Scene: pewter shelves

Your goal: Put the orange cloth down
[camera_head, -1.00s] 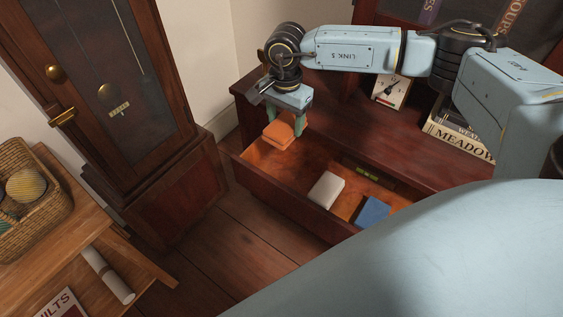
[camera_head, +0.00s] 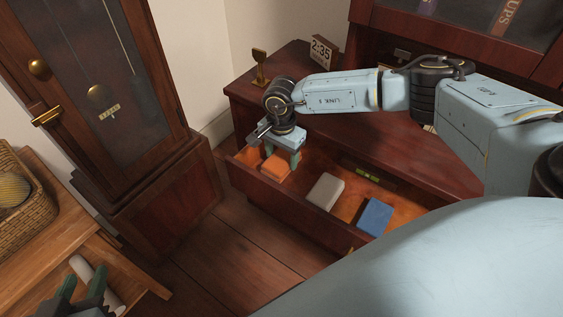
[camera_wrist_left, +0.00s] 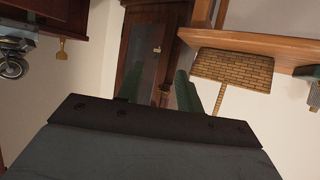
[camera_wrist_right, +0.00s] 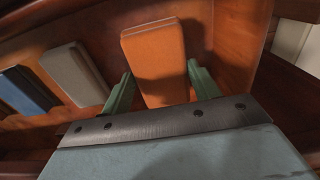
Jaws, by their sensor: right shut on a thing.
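The orange cloth (camera_head: 276,168) is a folded block at the left end of the open drawer (camera_head: 302,205). It also shows in the right wrist view (camera_wrist_right: 155,55), lying between the fingers. My right gripper (camera_head: 282,157) points down and is shut on the cloth. The cloth is inside the drawer's outline, low down; whether it touches the drawer floor I cannot tell. My left gripper (camera_head: 84,291) is at the lower left by the wooden table. Its fingers are apart with nothing between them in the left wrist view (camera_wrist_left: 160,90).
A grey folded cloth (camera_head: 325,191) and a blue one (camera_head: 375,216) lie right of the orange one in the drawer. A clock (camera_head: 321,52) and a brass stand (camera_head: 260,66) are on the cabinet top. A paper roll (camera_head: 84,270) and basket (camera_head: 40,210) are at left.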

